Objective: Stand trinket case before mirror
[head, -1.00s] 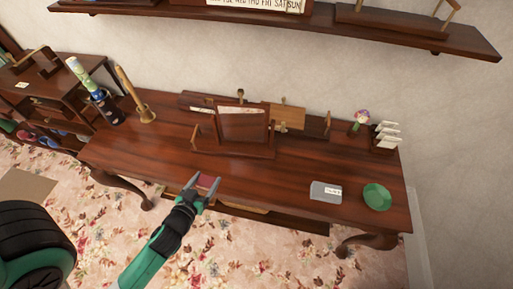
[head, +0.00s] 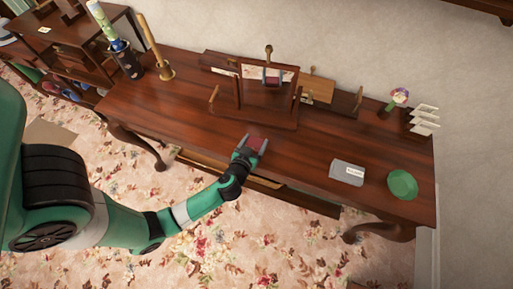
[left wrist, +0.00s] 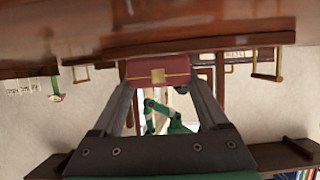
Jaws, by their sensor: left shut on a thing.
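The trinket case is a small dark red box (head: 257,144) with a gold clasp, which shows clearly in the left wrist view (left wrist: 158,70). My left gripper (head: 254,142) is shut on it, one finger on each side, over the front part of the wooden table. I cannot tell whether the case touches the tabletop. The mirror (head: 266,99) stands on the table behind the gripper, in a dark wood frame on a base. Its glass reflects the case and my fingers. A bare stretch of tabletop lies between case and mirror. My right gripper is not in view.
The table (head: 200,103) also holds a grey box with a white label (head: 347,173), a green dish (head: 402,184), a flower ornament (head: 394,102) and a card rack (head: 423,122) at right.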

